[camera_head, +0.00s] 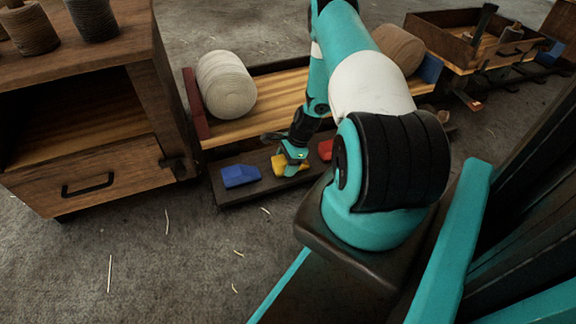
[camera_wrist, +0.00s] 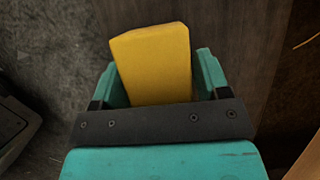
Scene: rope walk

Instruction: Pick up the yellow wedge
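The yellow wedge (camera_head: 279,163) is on the low dark ledge at the front of the wooden bench, between a blue block and a red block. In the head view my gripper (camera_head: 294,154) is right at it and partly hides it. In the wrist view the yellow wedge (camera_wrist: 155,66) lies between the two teal fingers of my gripper (camera_wrist: 162,78), slightly turned, and reaches past their tips. The wedge appears close against both fingers. Whether they press on it cannot be told.
The blue block (camera_head: 240,176) is left of the wedge and the red block (camera_head: 326,149) is right of it. A wooden cabinet (camera_head: 88,175) stands at left. The floor in front is mostly clear.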

